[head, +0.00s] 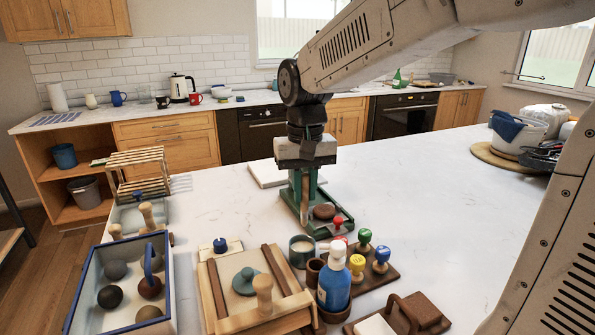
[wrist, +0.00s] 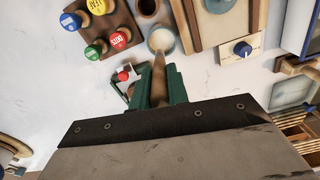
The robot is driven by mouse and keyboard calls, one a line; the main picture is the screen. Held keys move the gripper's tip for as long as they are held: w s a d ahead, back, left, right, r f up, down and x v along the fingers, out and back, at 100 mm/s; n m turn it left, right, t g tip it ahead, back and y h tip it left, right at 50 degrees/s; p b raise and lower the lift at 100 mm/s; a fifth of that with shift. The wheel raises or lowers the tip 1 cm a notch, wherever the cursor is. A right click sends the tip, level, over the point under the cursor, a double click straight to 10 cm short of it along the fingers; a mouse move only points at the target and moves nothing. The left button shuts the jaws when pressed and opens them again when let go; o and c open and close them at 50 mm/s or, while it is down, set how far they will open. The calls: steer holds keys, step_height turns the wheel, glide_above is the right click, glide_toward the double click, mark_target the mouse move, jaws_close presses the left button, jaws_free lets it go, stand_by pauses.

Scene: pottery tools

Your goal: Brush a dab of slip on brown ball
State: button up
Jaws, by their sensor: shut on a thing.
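My gripper (head: 304,222) has green fingers, shut on a tan wooden brush (wrist: 158,78). The brush (head: 304,200) points downward above the white table. In the wrist view its far end overlaps the near rim of the cup of pale slip (wrist: 161,41). The slip cup (head: 302,252) stands just in front of the gripper in the head view. I cannot tell whether the bristles touch the slip.
Grey and black balls (head: 110,296) share the tray. A wooden-framed board (head: 217,290) lies between tray and cup. Coloured stampers (head: 364,238), a blue-and-white bottle (head: 334,282) and a green tray (head: 345,226) crowd the cup.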

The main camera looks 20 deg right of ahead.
mark_target(302, 210)
steer(key=shift+d+f, duration=0.2)
steer(key=shift+f, duration=0.65)
steer(key=f, duration=0.4)
steer(key=shift+a+f, duration=0.2)
steer(key=shift+a, duration=0.2)
steer(key=shift+w+f, duration=0.1)
steer(key=shift+f, duration=0.8)
steer(key=shift+r, duration=3.55)
